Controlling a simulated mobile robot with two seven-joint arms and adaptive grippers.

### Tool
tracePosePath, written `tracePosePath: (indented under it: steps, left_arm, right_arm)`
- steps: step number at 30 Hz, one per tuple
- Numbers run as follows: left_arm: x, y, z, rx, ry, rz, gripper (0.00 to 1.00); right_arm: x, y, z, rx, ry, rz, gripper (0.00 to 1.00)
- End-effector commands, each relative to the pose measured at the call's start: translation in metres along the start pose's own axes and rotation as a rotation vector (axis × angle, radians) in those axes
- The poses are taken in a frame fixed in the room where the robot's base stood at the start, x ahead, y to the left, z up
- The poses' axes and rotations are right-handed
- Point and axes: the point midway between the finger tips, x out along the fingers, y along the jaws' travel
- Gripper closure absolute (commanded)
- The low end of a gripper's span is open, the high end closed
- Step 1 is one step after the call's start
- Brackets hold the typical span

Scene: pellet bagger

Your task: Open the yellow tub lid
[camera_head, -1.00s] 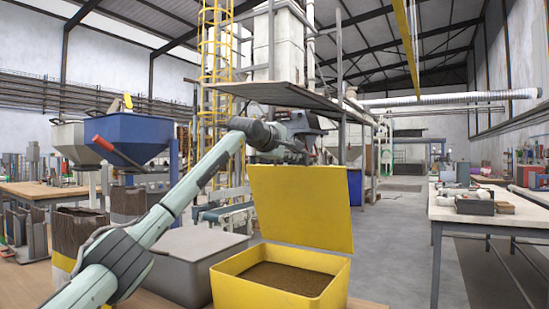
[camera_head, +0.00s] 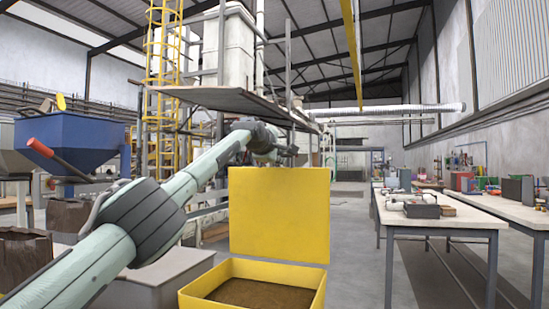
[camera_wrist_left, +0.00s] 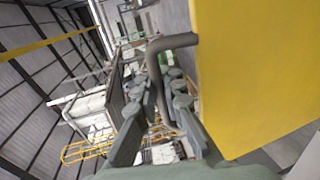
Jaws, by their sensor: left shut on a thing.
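The yellow tub (camera_head: 207,299) stands at the bottom centre of the head view, with brown granular material inside. Its yellow lid (camera_head: 279,214) stands raised, nearly upright, at the tub's far edge; the tub's top is open. The lid also fills the right of the left wrist view (camera_wrist_left: 260,75), with a dark bent handle (camera_wrist_left: 172,42) beside it. My left gripper (camera_head: 285,151) is behind the lid's top edge, partly hidden. In the left wrist view the gripper (camera_wrist_left: 168,88) is shut on the handle. My right gripper is out of view.
A grey bin (camera_head: 150,287) stands left of the tub, below my left arm. A blue hopper (camera_head: 80,143) with a red-handled lever is at left. White worktables (camera_head: 440,222) with equipment stand at right. Open floor (camera_head: 355,240) lies between the tub and tables.

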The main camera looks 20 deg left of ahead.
Motion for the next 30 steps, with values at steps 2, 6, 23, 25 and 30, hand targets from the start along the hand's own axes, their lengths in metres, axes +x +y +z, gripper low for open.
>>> tracePosePath:
  steps: [2,6,23,25,30]
  left_arm:
    - [0.0022,-0.0010,0.0011,-0.003,0.001,-0.002,1.00]
    - [0.0038,-0.0009,0.0005,-0.001,0.004,0.001,1.00]
    - [0.0041,0.0000,-0.0006,0.000,0.008,0.005,1.00]
    - [0.0041,0.0001,-0.0006,-0.001,0.008,0.005,0.92]
    - [0.0040,0.0004,-0.0008,0.000,0.008,0.005,0.71]
  right_arm:
    - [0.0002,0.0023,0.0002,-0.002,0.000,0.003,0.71]
    - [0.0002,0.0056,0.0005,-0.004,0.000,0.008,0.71]
    - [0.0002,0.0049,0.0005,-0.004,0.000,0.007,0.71]
    - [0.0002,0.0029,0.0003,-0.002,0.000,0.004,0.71]
    - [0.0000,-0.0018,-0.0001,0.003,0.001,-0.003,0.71]
